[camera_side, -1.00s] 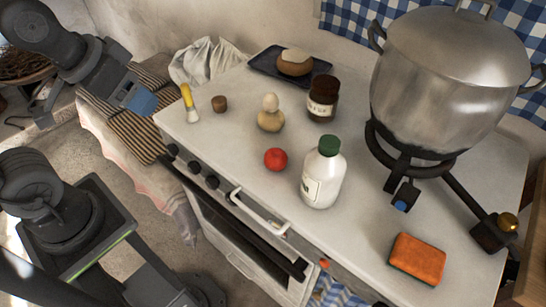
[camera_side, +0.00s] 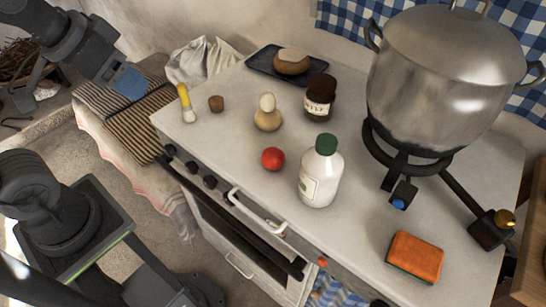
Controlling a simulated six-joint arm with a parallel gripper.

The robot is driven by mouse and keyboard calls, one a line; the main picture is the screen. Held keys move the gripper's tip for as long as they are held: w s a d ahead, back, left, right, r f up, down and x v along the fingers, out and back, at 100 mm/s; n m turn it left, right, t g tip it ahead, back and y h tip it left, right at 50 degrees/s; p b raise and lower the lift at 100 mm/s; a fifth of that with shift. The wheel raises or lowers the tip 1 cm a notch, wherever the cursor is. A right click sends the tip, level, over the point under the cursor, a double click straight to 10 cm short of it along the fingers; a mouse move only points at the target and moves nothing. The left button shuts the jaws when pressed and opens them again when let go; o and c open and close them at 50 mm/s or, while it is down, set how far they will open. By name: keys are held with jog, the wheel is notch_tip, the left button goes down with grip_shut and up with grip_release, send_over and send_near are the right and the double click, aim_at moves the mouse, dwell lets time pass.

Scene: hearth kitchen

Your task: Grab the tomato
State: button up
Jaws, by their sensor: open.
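A round red tomato (camera_side: 273,159) sits on the white stove top near its front edge. It is left of a white bottle with a green cap (camera_side: 320,172), with a small gap between them. My gripper (camera_side: 131,84) is at the upper left, in the air beyond the stove's left end, well apart from the tomato. Its blue-tipped jaws are open, and I see nothing between them.
On the stove top (camera_side: 350,240) stand a yellow-handled brush (camera_side: 184,100), a brown cork (camera_side: 216,104), a pear-shaped item (camera_side: 267,115), a dark-lidded jar (camera_side: 320,95) and a bread tray (camera_side: 262,66). A large pot (camera_side: 435,80) and an orange sponge (camera_side: 415,257) are to the right.

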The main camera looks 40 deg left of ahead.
notch_tip(320, 180, up, 2)
notch_tip(320, 180, up, 10)
jog(key=n+t+h, duration=0.7)
jog(key=n+t, duration=0.1)
jog(key=n, duration=0.8)
send_over(272, 163)
jog(key=s+d, duration=0.2)
jog(key=s, duration=0.1)
jog(key=w+d+n+t+y, duration=0.2)
jog(key=n+y, duration=0.1)
jog(key=n, duration=0.5)
jog(key=s+f+n+g+y, duration=0.1)
jog(key=f+n+y, duration=0.2)
jog(key=f, duration=0.8)
jog(key=s+f+n+g+y, duration=0.1)
jog(key=s+f+n+y, duration=0.1)
jog(key=f+n+y, duration=0.2)
jog(key=s+a+f+n+g+y, duration=0.1)
jog(key=f+n+y, duration=0.2)
jog(key=f+n, duration=0.5)
jog(key=shift+s+f+n+g+y, duration=0.1)
jog(key=shift+f+n+g+y, duration=0.1)
jog(key=shift+f, duration=2.65)
jog(key=shift+s+f+n+g+y, duration=0.1)
jog(key=shift+f+g+y, duration=0.1)
jog(key=shift+f, duration=2.6)
jog(key=x, duration=0.7)
jog(key=shift+w+a+f, duration=0.1)
jog(key=shift+w+f, duration=0.05)
jog(key=shift+w, duration=0.05)
